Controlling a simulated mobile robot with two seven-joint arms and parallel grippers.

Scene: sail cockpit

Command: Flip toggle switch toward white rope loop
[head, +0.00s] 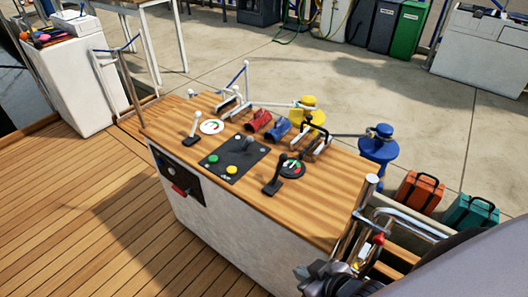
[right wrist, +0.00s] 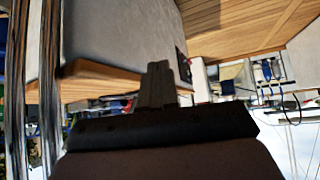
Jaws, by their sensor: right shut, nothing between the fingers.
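A wood-topped console (head: 330,205) stands in the middle of the head view. Its near left face has a dark panel (head: 168,166) with a red part (head: 180,190) at its lower edge; I cannot tell which fitting is the toggle switch. I cannot make out a white rope loop. My right gripper (head: 312,283) is low in the head view, in front of the console's near right end and apart from the panel. In the right wrist view its fingers (right wrist: 157,84) are shut and empty. The dark panel also shows there (right wrist: 183,66), beyond the fingertips. My left gripper is out of view.
The console top carries a white-knobbed lever (head: 195,125), a black lever (head: 276,178), a black plate (head: 220,168) with buttons, and gauges. A metal rail (head: 405,222) stands at right. Open planked deck (head: 90,210) lies left.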

